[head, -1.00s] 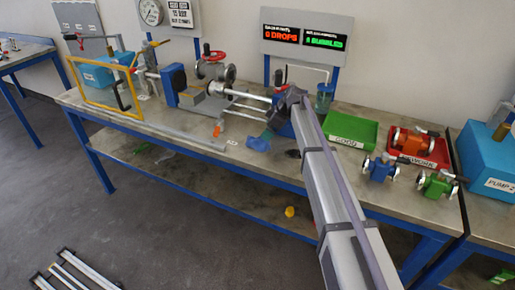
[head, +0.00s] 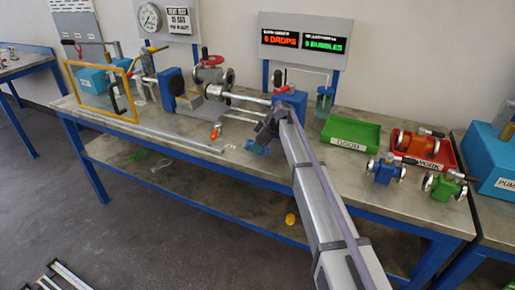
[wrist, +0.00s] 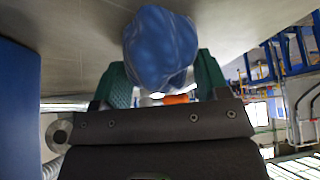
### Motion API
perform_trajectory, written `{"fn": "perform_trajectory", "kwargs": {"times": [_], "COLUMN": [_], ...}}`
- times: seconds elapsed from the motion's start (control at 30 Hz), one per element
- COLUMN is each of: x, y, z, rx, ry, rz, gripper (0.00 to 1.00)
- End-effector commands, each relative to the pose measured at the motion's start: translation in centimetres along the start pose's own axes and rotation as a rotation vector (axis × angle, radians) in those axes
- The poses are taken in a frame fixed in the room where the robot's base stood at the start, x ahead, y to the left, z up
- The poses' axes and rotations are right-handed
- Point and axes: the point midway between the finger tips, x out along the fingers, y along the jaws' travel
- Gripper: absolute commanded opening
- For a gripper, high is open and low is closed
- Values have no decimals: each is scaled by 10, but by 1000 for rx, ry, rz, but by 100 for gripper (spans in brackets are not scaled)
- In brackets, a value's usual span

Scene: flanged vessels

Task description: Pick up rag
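The rag (head: 257,148) is a crumpled blue cloth on the front part of the bench top, right of the orange-tipped item. In the wrist view the rag (wrist: 160,45) is a rounded blue bundle at the fingertips. My gripper (head: 262,142) is over the rag in the head view and hides part of it. In the wrist view the green fingers of my gripper (wrist: 162,72) stand apart, one on each side of the rag. Whether they touch it firmly is not clear.
The bench (head: 190,143) bears a flanged valve rig (head: 212,75) behind the rag. A blue block (head: 290,103) stands close behind my gripper. A green tray (head: 350,132) and a red tray (head: 425,150) lie to the right, with small valves in front.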

Motion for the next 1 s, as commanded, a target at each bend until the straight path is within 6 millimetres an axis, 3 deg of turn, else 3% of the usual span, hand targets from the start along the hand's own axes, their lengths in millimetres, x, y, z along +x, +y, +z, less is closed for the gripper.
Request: {"fn": "perform_trajectory", "kwargs": {"times": [0.33, 0.57, 0.73, 1.0], "x": [0, -2, -23, -81], "y": [0, 0, 0, 0], "z": [0, -1, -13, -46], "rx": [0, 0, 0, 0], "ry": [0, 0, 0, 0], "rz": [0, 0, 0, 0], "gripper": [35, 35, 35, 35]}}
